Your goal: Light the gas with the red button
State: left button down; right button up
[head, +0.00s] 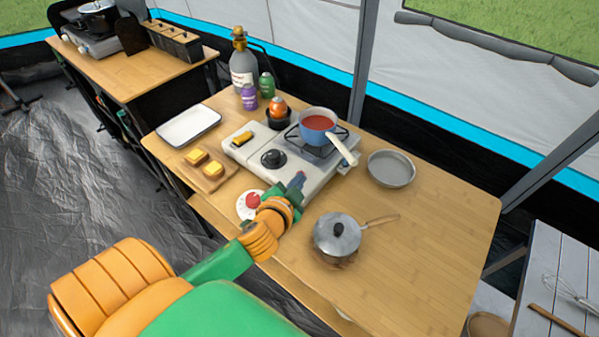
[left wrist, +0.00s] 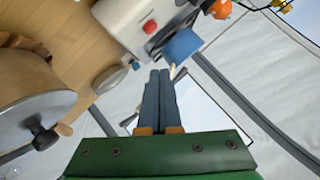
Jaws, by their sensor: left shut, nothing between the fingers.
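The white gas stove (head: 235,152) stands on the wooden table, with a black knob (head: 273,159) on its top. A blue pot (head: 313,137) of red liquid sits over its burner; the pot also shows in the left wrist view (left wrist: 183,45). A red button (left wrist: 150,27) shows on the white stove body in the left wrist view, apart from my fingers. In the head view I cannot make it out. My left gripper (head: 298,181) is shut and empty at the stove's front edge; its dark fingers (left wrist: 159,76) lie together. My right gripper is not in view.
A lidded pot (head: 336,238) stands right of my left gripper. A grey pan (head: 391,169), bread board (head: 211,181), white tray (head: 188,125) and bottles surround the stove. The table's right front is clear.

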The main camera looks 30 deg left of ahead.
pick_arm(q)
jog(key=w+d+r+m+t+h, duration=0.1)
jog(key=w+d+r+m+h, duration=0.4)
jog(key=m, duration=0.6)
jog(key=w+d+r+m+t+h, duration=0.1)
jog(key=w+d+r+m+h, duration=0.2)
jog(key=r+m+h, duration=0.6)
jog(key=s+a+f+m+g+y, duration=0.1)
jog(key=a+f+m+g+y, duration=0.5)
jog(key=a, duration=0.6)
notch_tip(320, 180, down, 3)
jog(key=shift+s+a+r+g+y, duration=0.2)
jog(key=shift+s+a+g+y, duration=0.15)
jog(key=shift+y, duration=0.25)
jog(key=shift+f, duration=0.1)
notch_tip(320, 180, down, 9)
jog(key=b, duration=0.7)
jog(key=shift+d, duration=0.1)
